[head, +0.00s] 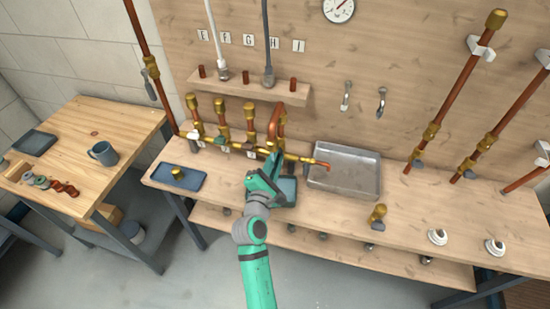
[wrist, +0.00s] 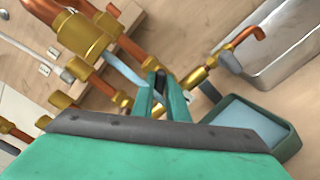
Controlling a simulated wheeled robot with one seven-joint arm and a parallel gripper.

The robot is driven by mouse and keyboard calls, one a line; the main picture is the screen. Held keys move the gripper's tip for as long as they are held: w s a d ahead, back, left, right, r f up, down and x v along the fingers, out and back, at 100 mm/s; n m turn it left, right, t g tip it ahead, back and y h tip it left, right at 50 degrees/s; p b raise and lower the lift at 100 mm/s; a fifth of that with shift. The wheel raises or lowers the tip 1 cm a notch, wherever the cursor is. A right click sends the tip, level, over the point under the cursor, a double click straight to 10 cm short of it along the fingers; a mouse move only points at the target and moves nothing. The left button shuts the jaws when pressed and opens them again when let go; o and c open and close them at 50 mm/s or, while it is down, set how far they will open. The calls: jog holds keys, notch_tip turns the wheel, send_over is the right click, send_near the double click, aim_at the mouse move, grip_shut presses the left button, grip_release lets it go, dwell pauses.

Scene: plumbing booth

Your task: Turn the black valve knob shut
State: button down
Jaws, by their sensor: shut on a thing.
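A brass and copper manifold (head: 215,146) runs along the back of the workbench, with several valves on it. My gripper (head: 273,163) is at its right part, in front of the copper riser. In the wrist view the two green fingers (wrist: 160,82) are closed together on a small dark piece between their tips, which looks like the black valve knob (wrist: 160,77). The fingers hide most of it, so its angle cannot be told. A blue lever (wrist: 122,70) is just left of the fingers, and a grey handle (wrist: 230,62) is to the right near the copper spout.
A metal basin (head: 345,175) stands right of my gripper, under the spout. A dark green tray (wrist: 280,140) lies close beside my gripper. A blue tray (head: 178,181) with a brass fitting is at left. Upright brass fittings (head: 250,118) rise behind the manifold.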

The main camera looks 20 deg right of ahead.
jog(key=m, duration=0.7)
jog(key=shift+d+r, duration=0.1)
jog(key=shift+d, duration=0.1)
dwell(0.4)
jog(key=c, duration=1.7)
grip_release()
jog(key=shift+c, duration=0.2)
jog(key=shift+f, duration=0.25)
jog(key=v, duration=1.1)
jog(key=shift+r, duration=0.25)
